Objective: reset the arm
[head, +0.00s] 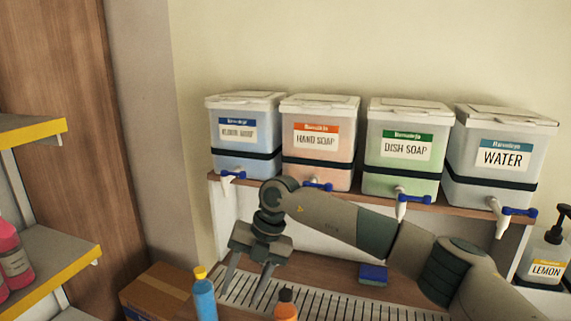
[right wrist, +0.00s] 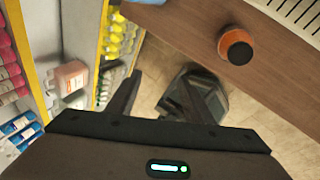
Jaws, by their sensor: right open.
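My right arm reaches in from the right across the front of the drums. Its gripper (head: 240,296) points down over the counter, with the two fingers apart and nothing between them. In the right wrist view the gripper (right wrist: 162,82) is also open and empty, with floor seen between and beyond the fingers. A blue bottle with a yellow cap (head: 204,298) stands left of the gripper in the head view. My left gripper is not in view.
Drums of floor soap (head: 240,157), hand soap (head: 315,170), dish soap (head: 400,178) and water (head: 500,185) stand on a raised shelf, taps forward. A slatted drain (head: 345,306), blue sponge (head: 373,275), lemon pump bottle (head: 545,262), cardboard box (head: 155,290) and yellow-edged shelves (head: 55,265) surround it.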

